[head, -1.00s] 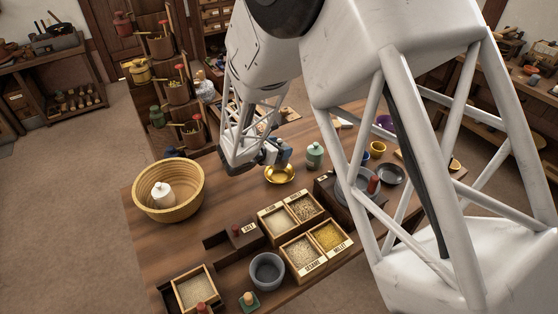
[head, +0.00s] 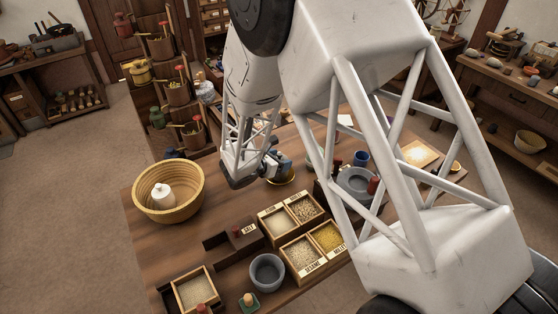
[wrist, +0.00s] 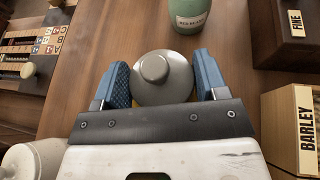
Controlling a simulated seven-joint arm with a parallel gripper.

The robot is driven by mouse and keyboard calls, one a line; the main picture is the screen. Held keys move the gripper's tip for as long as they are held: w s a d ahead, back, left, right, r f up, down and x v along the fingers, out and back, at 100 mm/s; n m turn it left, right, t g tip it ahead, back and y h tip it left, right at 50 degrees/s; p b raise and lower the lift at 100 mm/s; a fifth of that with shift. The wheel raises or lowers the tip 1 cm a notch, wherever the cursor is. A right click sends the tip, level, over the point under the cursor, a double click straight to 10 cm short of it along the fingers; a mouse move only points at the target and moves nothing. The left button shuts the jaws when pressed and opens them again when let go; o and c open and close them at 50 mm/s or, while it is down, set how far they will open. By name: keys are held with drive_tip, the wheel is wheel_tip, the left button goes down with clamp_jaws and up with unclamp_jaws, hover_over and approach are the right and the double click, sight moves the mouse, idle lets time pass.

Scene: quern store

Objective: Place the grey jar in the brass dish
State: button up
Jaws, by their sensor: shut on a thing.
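My gripper (wrist: 161,68) is shut on the grey jar (wrist: 160,80), with one blue finger on each side of it. The jar is seen from above in the wrist view, its round knob facing the camera. In the head view my gripper (head: 271,164) is over the brass dish (head: 286,181) and hides most of it. Slivers of yellow show beside the jar in the wrist view, so the jar is over the dish. I cannot tell whether the jar touches the dish.
A green labelled jar (wrist: 195,14) stands just beyond the grey jar. A box marked BARLEY (wrist: 291,130) and a dark box marked FINE (wrist: 284,32) are to the right. A wide basket (head: 190,200) stands left on the table.

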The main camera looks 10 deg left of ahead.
drive_tip(key=shift+f, duration=0.25)
drive_tip(key=o, duration=1.1)
drive_tip(key=shift+o, duration=0.2)
drive_tip(key=shift+r, duration=0.15)
drive_tip(key=shift+v, duration=0.85)
drive_tip(key=v, duration=1)
drive_tip(key=shift+s+a, duration=0.1)
drive_tip(key=shift+a, duration=0.05)
